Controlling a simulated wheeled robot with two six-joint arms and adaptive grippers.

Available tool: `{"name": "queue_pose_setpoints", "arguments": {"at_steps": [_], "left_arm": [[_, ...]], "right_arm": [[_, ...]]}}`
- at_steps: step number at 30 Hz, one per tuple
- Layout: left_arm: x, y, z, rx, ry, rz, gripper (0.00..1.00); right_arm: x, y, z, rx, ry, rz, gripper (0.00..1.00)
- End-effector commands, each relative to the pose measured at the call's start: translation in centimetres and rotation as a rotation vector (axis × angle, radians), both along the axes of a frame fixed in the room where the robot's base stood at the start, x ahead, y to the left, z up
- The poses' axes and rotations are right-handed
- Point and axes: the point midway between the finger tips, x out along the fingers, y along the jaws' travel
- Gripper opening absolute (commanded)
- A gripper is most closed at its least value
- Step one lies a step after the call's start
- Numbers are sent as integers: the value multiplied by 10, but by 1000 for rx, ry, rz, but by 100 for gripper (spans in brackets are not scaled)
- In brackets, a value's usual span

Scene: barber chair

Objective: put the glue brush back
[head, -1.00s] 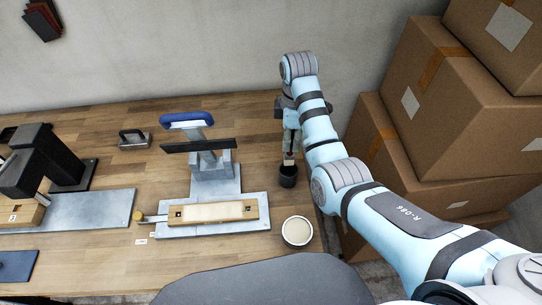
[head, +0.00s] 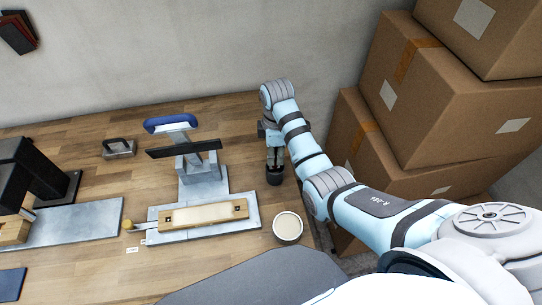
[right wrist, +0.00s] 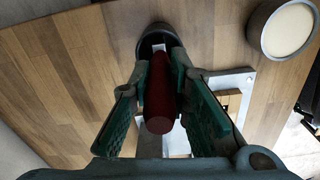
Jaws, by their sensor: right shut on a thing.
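My right gripper (head: 273,152) is shut on the glue brush, directly above a small dark cup (head: 274,177) near the right side of the bench. In the right wrist view the brush's dark red handle (right wrist: 159,95) lies between the green-padded fingers. Its pale lower end reaches down into the mouth of the dark cup (right wrist: 143,46). The brush looks roughly upright. Whether its tip touches the cup's bottom is hidden. My left gripper is not in the head view.
A round pot of pale glue (head: 288,227) stands in front of the cup. A metal clamp stand (head: 205,182) and a wooden block (head: 203,214) on a plate are to the left. Stacked cardboard boxes (head: 420,95) crowd the right. A grey chair part (head: 265,278) is in front.

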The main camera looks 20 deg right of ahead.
Motion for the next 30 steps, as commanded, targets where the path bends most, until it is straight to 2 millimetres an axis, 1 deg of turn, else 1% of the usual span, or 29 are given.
{"name": "queue_pose_setpoints", "arguments": {"at_steps": [1,3,10,11,12,14,15,25,30], "left_arm": [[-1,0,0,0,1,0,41],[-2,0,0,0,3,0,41],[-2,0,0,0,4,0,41],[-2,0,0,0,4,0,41],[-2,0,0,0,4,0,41],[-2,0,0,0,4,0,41],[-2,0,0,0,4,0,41],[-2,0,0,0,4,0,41],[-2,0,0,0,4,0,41]], "right_arm": [[-2,-3,-9,-1,3,-5,0],[-2,-4,-14,0,0,-9,0],[-2,-5,-15,1,-1,-11,0],[-2,-5,-15,1,-1,-10,18],[-2,-5,-15,1,-1,-10,25],[-2,-5,-15,1,-1,-10,34],[-2,-4,-15,1,-1,-10,37],[-2,-4,-13,1,-1,-8,37],[0,-1,0,1,-4,-2,37]]}}
